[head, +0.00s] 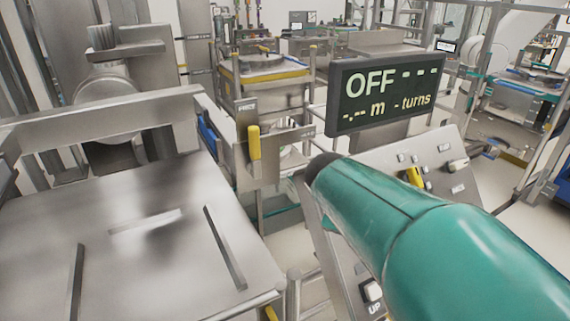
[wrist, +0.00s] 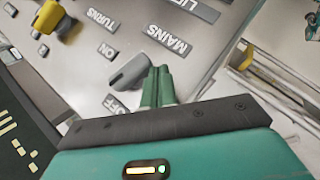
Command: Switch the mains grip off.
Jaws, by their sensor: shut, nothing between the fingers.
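The mains grip (wrist: 130,73) is a grey knob on the sloping panel, between the ON and OFF labels and near the MAINS label in the wrist view. Its lower-left end lies close to the OFF label. My gripper (wrist: 159,75) has its two green fingers shut together, empty, just right of the grip; I cannot tell whether they touch it. The display (head: 385,90) above the panel reads "OFF" with dashes for metres and turns. In the head view my teal arm covers part of the panel and hides the fingers.
A yellow grip (wrist: 53,18) sits near the TURNS label. A yellow handle (head: 254,142) hangs left of the display.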

